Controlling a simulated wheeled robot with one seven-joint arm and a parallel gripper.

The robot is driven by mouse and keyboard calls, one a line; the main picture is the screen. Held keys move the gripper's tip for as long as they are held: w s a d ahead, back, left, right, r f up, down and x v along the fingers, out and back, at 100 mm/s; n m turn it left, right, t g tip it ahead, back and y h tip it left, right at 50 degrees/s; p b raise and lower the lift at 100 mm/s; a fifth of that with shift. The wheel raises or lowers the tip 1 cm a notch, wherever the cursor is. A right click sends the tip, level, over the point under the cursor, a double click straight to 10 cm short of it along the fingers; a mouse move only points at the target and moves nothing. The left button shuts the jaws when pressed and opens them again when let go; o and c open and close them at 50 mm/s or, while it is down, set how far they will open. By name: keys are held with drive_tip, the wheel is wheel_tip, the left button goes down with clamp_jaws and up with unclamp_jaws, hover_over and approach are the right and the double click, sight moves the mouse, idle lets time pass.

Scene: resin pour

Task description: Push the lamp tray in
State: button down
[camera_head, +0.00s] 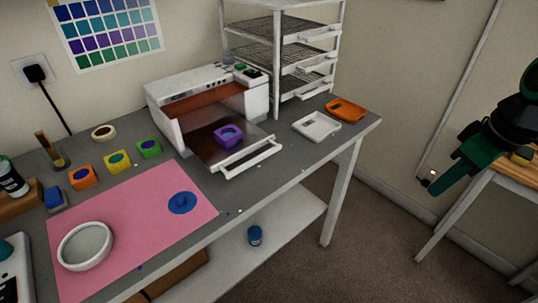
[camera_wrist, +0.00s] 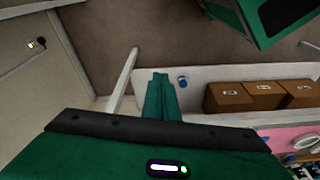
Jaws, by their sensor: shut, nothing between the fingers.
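The lamp tray (camera_head: 212,152) is a dark flat tray with a white bar handle at its front. It sticks out of the open front of the white lamp box (camera_head: 163,99), which is orange-brown inside. A purple mould (camera_head: 228,135) with a dark centre sits on the tray. My green gripper (camera_head: 428,183) is at the far right, beyond the table's right end and well apart from the tray. Its fingers (camera_wrist: 161,82) are together and empty in the wrist view, where I cannot make out the tray.
A white wire rack (camera_head: 281,60) stands behind the lamp box. A white dish (camera_head: 316,125) and an orange dish (camera_head: 346,110) lie right of the tray. A pink mat (camera_head: 130,230) with a white bowl is at left. A wooden-topped table (camera_head: 518,168) stands near my gripper.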

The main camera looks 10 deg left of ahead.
drive_tip(key=w+a+r+n+g+y, duration=0.1)
drive_tip(key=a+r+n+y, duration=0.2)
drive_tip(key=a+n, duration=0.9)
drive_tip(key=w+a+r+n+g+y, duration=0.1)
drive_tip(key=w+a+r+n+y, duration=0.15)
drive_tip(key=a+n, duration=0.9)
drive_tip(key=a+f+m, duration=0.1)
drive_tip(key=a+f, duration=0.1)
drive_tip(key=a, duration=0.2)
drive_tip(key=w+a+f+m, duration=0.1)
drive_tip(key=a+f+m, duration=0.1)
drive_tip(key=a+f, duration=0.1)
drive_tip(key=a+f+m, duration=0.1)
drive_tip(key=a+f, duration=0.2)
drive_tip(key=a, duration=0.2)
drive_tip(key=shift+w+a, duration=0.2)
drive_tip(key=shift+w, duration=0.1)
drive_tip(key=shift+w+a, duration=0.25)
drive_tip(key=shift+a, duration=0.05)
